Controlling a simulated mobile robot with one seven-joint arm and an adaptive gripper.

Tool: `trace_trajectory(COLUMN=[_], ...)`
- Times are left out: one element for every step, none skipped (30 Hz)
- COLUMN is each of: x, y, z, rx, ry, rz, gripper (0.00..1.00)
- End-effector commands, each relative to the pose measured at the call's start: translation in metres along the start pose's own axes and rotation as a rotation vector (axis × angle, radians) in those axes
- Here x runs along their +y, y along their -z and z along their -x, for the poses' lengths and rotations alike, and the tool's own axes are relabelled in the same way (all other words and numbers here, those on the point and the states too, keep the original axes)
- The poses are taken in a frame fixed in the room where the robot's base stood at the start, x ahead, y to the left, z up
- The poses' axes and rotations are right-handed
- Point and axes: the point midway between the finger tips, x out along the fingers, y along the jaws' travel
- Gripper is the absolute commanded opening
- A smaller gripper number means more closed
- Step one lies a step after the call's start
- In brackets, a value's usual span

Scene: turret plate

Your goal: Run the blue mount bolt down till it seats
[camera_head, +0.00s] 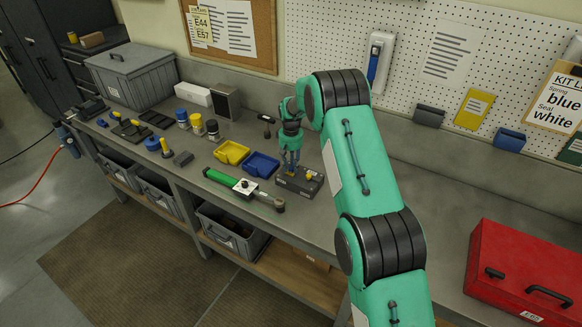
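My gripper (291,168) points down over the left part of a dark block-like fixture (313,190) on the workbench. The fingertips are at or just above its top. The fingers look close together, but they are too small to tell whether they are shut on anything. A small yellow piece (309,176) stands on the right part of the fixture. I cannot make out the blue mount bolt; the fingers may hide it.
A yellow tray (231,152) and a blue tray (261,165) sit left of the fixture. A green-handled tool (222,178) lies near the bench's front edge. A red case (525,270) stands at right. The bench between fixture and case looks clear, though my arm covers part.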

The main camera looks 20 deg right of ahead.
Motion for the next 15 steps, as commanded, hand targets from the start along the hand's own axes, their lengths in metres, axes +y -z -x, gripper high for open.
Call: trace_trajectory(x=[0.0001,0.0001,0.0000,0.0001,0.0000,0.0000,0.0001,0.0000,0.0000,0.0001,0.0000,0.0000,0.0000,0.0000,0.0000], y=[0.0002,0.0003,0.0003,0.0002,0.0002,0.0001,0.0002,0.0003,0.0004,0.0004,0.0003,0.0000,-0.0001,-0.0002,-0.0002], z=[-0.0002,-0.0001,-0.0002,-0.0003,-0.0006,-0.0008,-0.0006,-0.0004,-0.0001,0.0001,0.0001,-0.0001,-0.0003,-0.0004,-0.0004], rx=[0.001,0.001,0.001,0.001,0.000,0.000,0.000,0.000,0.001,0.001,0.001,0.000,0.000,0.000,0.000], ry=[0.000,0.000,0.000,0.000,0.000,0.000,0.000,0.000,0.000,0.000,0.000,0.000,0.000,0.000,0.000], rz=[0.038,0.065,0.100,0.126,0.153,0.188,0.215,0.242,0.277,0.303,0.329,0.364,0.389,0.413,0.445], gripper=[0.28,0.28,0.28,0.28,0.28,0.28,0.28,0.28,0.28,0.28,0.28,0.28,0.28,0.28,0.28])
